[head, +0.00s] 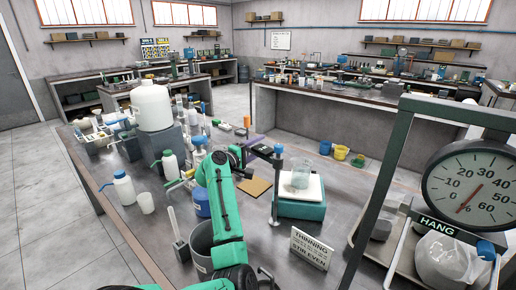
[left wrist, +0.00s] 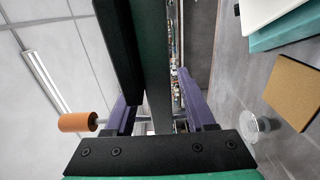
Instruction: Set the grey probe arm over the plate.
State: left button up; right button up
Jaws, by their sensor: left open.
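The plate (head: 313,189) is the white top of a teal unit, with a glass beaker (head: 301,174) on it; its white edge also shows in the left wrist view (left wrist: 268,12). A slim grey post (head: 275,195) with a blue knob stands just left of it. A dark grey bar (left wrist: 153,60), seemingly the probe arm, crosses the left wrist view. An orange cylinder (left wrist: 78,122) on a thin rod shows beside it. My left gripper (head: 262,152) is open, left of the post top, with purple fingers on either side of the bar. Contact cannot be told. My right gripper is not visible.
A brown mat (head: 255,187) lies left of the teal unit. A large white jug (head: 152,106), bottles and a grey bucket (head: 201,247) crowd the left of the bench. A sign (head: 311,248) stands in front. A frame with a dial (head: 474,186) stands at the right.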

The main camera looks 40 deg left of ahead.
pick_arm(q)
jog(key=shift+f, duration=0.1)
grip_shut()
dwell(1.2)
